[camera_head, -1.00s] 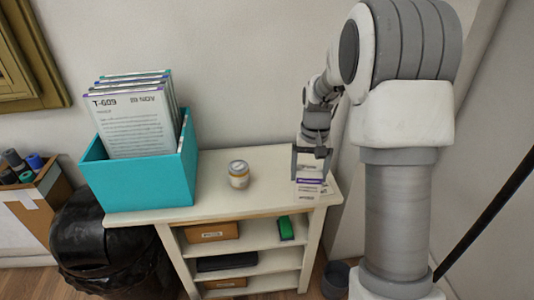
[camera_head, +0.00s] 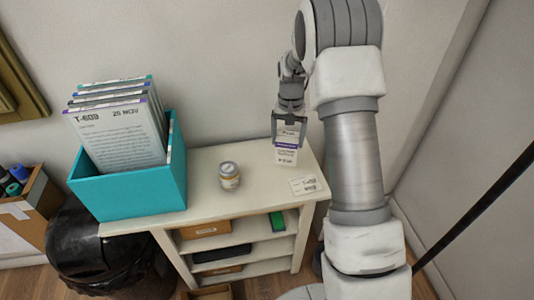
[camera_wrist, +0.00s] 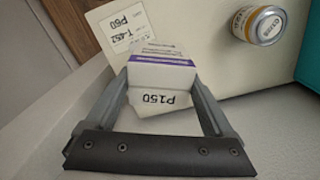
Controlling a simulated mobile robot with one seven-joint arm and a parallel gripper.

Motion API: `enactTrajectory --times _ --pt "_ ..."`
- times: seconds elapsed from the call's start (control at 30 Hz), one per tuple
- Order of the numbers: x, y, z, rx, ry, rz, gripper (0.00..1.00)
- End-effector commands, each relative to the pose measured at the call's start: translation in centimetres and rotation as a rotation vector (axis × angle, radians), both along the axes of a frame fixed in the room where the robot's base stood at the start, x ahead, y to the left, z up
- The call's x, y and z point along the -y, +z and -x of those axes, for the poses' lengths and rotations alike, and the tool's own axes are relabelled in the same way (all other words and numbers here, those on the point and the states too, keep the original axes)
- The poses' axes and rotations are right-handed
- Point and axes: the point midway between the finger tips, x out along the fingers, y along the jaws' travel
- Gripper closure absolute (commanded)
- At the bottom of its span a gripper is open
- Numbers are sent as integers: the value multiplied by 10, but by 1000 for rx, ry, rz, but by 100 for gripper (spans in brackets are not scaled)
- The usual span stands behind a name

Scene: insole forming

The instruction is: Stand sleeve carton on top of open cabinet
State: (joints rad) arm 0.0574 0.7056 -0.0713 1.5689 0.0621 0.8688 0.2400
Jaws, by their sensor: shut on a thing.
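The sleeve carton (camera_head: 287,153) is a small white box with a purple band. My gripper (camera_head: 289,125) is shut on its upper part and holds it upright over the back right of the cabinet top (camera_head: 255,187). In the wrist view the carton (camera_wrist: 160,75) sits between both fingers, its end marked P150 facing the camera. Whether its bottom touches the cabinet top I cannot tell. The cabinet is open at the front, with shelves showing.
A teal bin (camera_head: 130,195) with several upright folders stands on the cabinet's left. A flat label card (camera_head: 308,185) lies near the right front edge. Shelves hold boxes and a green item (camera_head: 277,221). A black bin (camera_head: 90,255) stands at left.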

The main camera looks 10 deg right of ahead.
Motion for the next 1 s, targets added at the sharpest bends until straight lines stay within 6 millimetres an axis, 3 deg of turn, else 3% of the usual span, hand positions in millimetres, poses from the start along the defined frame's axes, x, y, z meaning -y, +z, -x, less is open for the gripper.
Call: enactTrajectory --times 0.1,0.3,0.47,0.7,1.0 --pt "-24 -17 -14 -1 4 1 77" --pt "-46 -33 -29 0 0 1 77" --pt "-49 -40 -31 0 -1 0 77" --pt "-49 -73 -30 -1 -1 1 77" --pt "-49 -75 -31 1 -1 0 77"
